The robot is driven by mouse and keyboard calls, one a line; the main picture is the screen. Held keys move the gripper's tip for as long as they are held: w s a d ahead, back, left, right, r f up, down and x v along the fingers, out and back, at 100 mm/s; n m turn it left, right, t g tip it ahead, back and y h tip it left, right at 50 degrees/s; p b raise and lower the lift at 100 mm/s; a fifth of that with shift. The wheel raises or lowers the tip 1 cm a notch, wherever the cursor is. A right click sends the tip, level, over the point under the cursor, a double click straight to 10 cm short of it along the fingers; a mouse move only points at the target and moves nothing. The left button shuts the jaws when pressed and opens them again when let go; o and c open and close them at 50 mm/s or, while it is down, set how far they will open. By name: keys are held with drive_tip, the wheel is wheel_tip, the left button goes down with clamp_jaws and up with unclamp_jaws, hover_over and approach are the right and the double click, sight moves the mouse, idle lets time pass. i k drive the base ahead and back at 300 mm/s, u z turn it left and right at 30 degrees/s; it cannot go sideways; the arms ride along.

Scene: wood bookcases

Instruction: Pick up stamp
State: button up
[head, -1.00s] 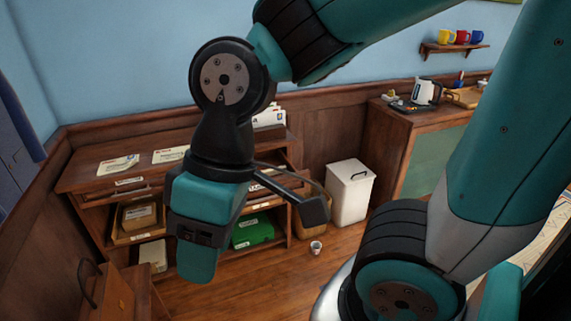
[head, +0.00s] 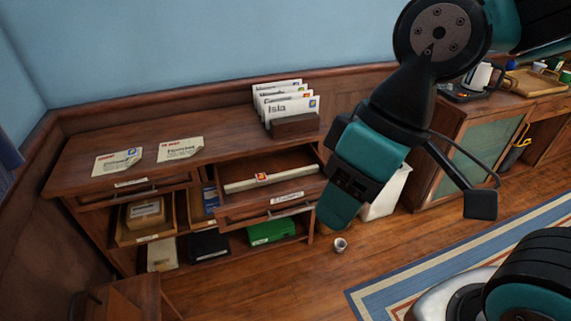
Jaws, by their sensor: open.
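A small red and yellow piece (head: 262,178), which looks like the stamp, lies on a pale strip inside the open drawer (head: 268,212) of the wood cabinet. It is too small to make out its print. My gripper (head: 340,205) hangs to the right of the drawer in the picture, open, pointing down and to the left, with nothing seen in it. It is apart from the stamp and covers the area right of the drawer. Its fingertips are hard to make out.
On the cabinet top (head: 215,133) lie two papers, one a letter (head: 118,161), and a holder of envelopes (head: 290,105) stands at the right. Shelves below hold boxes and a green case (head: 271,232). A small cup (head: 340,244) stands on the floor. A white bin (head: 385,196) is partly hidden.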

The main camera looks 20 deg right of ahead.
sight(262, 177)
drive_tip(key=u, duration=0.15)
drive_tip(key=i, duration=0.9)
drive_tip(key=u, duration=0.45)
